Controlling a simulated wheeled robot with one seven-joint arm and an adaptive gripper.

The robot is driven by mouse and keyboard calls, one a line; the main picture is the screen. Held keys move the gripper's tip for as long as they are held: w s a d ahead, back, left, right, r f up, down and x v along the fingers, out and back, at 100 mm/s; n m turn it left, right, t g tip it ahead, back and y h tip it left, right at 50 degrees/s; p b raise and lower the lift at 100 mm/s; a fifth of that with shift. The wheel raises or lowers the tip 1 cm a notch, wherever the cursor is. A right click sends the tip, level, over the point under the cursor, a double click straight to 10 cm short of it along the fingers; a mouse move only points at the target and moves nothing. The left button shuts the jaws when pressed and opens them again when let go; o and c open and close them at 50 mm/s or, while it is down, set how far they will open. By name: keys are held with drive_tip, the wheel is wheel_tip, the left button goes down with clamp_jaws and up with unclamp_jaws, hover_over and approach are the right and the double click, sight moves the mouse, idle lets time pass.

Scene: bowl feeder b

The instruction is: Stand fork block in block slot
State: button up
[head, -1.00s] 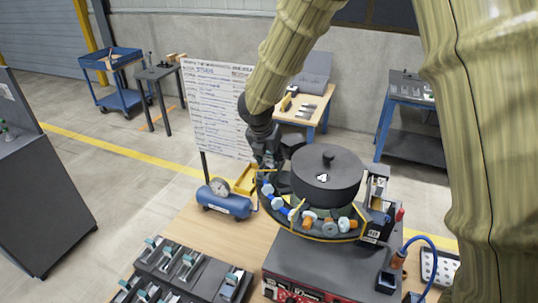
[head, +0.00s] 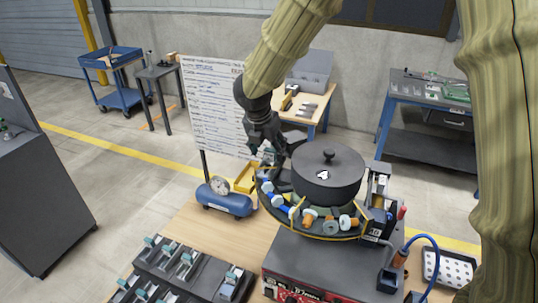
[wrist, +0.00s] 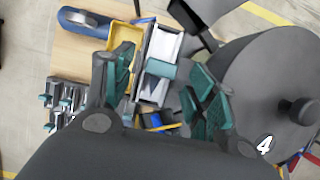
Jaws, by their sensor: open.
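My gripper (head: 270,155) is open behind the left rim of the bowl feeder (head: 328,176), with its fingers pointing down. In the wrist view my gripper (wrist: 160,78) has its two teal-padded fingers apart on either side of a teal block (wrist: 160,68). The block lies across a grey-and-white channel-shaped fixture (wrist: 163,44), and I see a gap between it and each finger. I cannot tell whether this is the fork block. Several grey fixtures (head: 182,268) with teal parts stand at the front left of the table; which is the block slot is unclear.
The feeder's black lidded drum (wrist: 262,85) is close to the right finger. A yellow tray (wrist: 122,36) and blue air tank (head: 224,199) are to the left. Blue and orange parts lie around the bowl rim. Bare wooden table (head: 200,232) lies left of the feeder base.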

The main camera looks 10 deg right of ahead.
drive_tip(key=b+v, duration=0.2)
drive_tip(key=v, duration=0.6)
drive_tip(key=shift+r, duration=0.15)
